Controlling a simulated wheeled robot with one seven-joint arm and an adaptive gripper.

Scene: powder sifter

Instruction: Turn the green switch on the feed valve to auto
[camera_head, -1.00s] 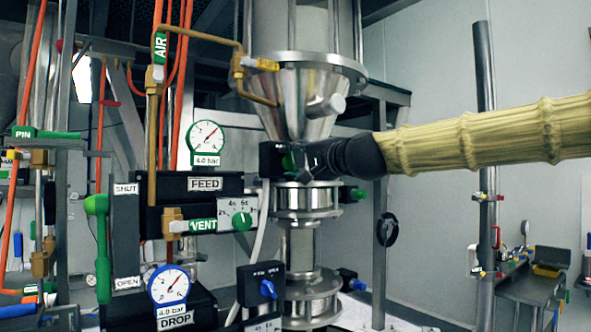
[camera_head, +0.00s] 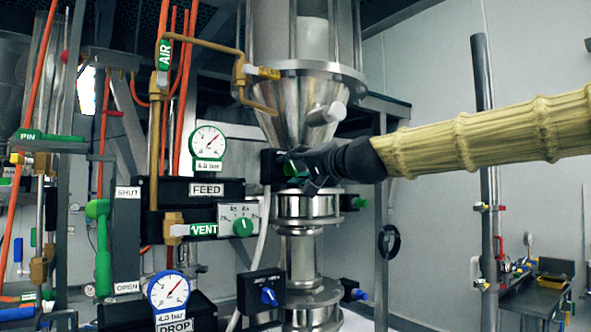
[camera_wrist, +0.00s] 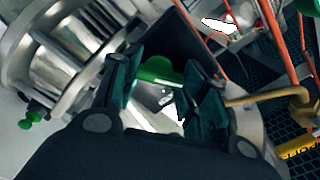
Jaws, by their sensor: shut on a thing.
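The green switch (camera_head: 291,168) sits on the front of a black valve box (camera_head: 271,167), just below the steel cone. My gripper (camera_head: 304,168) reaches in from the right and is shut on the switch, hiding part of it. In the wrist view the green switch (camera_wrist: 158,72) shows between the two dark fingers of my gripper (camera_wrist: 160,80), with the black box (camera_wrist: 205,35) behind it. I cannot read any position labels on this box.
The steel cone (camera_head: 312,105) is above and a clamped pipe (camera_head: 307,205) below. A lower box has a blue knob (camera_head: 268,296). A brass pipe (camera_wrist: 265,98) runs close by my gripper.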

